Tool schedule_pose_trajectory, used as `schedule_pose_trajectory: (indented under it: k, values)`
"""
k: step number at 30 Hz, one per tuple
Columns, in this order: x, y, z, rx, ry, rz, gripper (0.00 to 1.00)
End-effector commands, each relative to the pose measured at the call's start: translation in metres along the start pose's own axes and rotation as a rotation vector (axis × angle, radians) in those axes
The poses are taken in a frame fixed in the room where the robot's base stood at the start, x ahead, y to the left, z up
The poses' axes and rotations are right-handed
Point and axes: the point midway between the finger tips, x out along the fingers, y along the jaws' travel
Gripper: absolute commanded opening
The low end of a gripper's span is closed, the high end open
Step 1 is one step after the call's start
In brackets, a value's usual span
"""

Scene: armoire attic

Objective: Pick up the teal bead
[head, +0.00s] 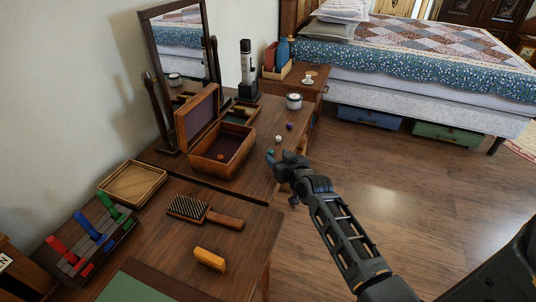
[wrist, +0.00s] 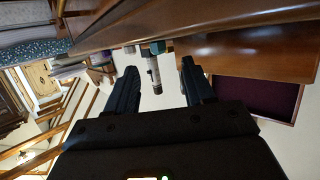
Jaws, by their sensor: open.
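A small teal spot (head: 270,152), which looks like the teal bead, shows at the tip of my gripper (head: 277,160) in the head view, near the dresser's right edge. My gripper partly covers that spot, so I cannot tell whether it lies between the fingers. In the wrist view my gripper (wrist: 160,82) has its two dark fingers spread apart, and I make out no bead between them. A white bead (head: 278,139) and a purple bead (head: 290,126) sit just beyond the gripper on the dresser top.
An open wooden box (head: 208,168) with an orange bead (head: 220,154) inside stands left of my gripper. A tin (head: 294,101), a black-and-white torch-like object (head: 247,68) and a mirror are behind. A hairbrush (head: 205,212) lies nearer. Open floor (head: 400,190) is on the right.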

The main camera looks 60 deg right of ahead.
Motion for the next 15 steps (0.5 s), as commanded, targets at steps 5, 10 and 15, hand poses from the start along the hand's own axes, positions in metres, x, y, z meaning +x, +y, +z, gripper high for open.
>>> schedule_pose_trajectory:
  k: [5, 10, 15]
  values:
    - [0.024, -0.001, 0.001, 0.002, 0.0, 0.0, 0.53]
    - [0.044, 0.0, 0.003, 0.001, 0.0, 0.0, 0.53]
    - [0.049, 0.0, 0.002, 0.0, 0.0, 0.0, 0.53]
